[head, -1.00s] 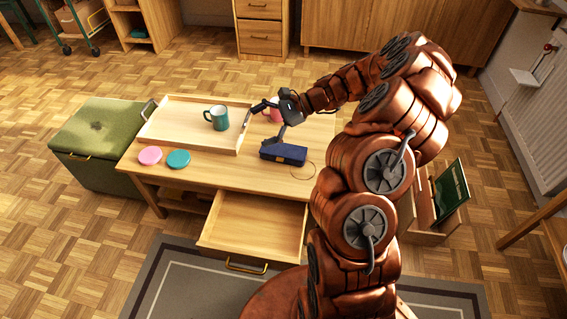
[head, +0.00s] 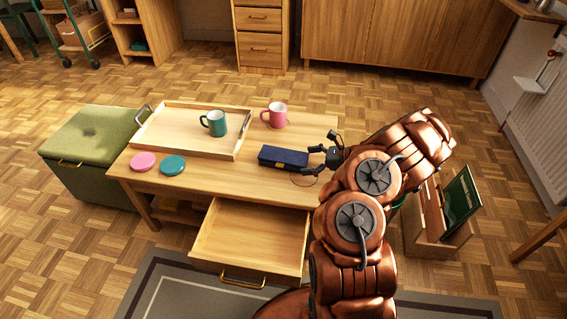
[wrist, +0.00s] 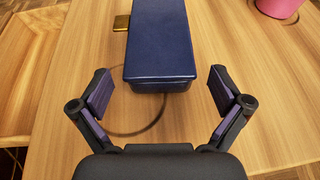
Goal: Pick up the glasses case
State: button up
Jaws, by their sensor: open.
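The glasses case is a dark blue oblong box (head: 283,157) lying on the wooden table, right of the tray. In the wrist view the case (wrist: 160,45) lies straight ahead, its near end close to the fingertips. My gripper (head: 318,160) is at the right end of the case. In the wrist view my gripper (wrist: 160,92) is open, with one finger on each side of the case's line and nothing held. A small brass-coloured piece (wrist: 121,23) shows at the case's left side.
A pink mug (head: 274,115) stands behind the case. A wooden tray (head: 185,148) holds a teal mug (head: 214,123). Pink (head: 143,161) and teal (head: 172,165) discs lie at the left. An open drawer (head: 250,235) juts out in front. A thin dark loop (wrist: 150,128) lies under my gripper.

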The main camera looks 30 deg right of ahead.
aim_at(283, 160)
jog(key=shift+r+b+x, duration=0.1)
jog(key=shift+b+x, duration=0.4)
jog(key=shift+x, duration=0.8)
jog(key=shift+r+b+x, duration=0.15)
jog(key=shift+b+x, duration=0.35)
jog(key=shift+x, duration=0.8)
jog(key=shift+a, duration=0.15)
jog(key=c, duration=1.3)
jog(key=shift+c, duration=0.2)
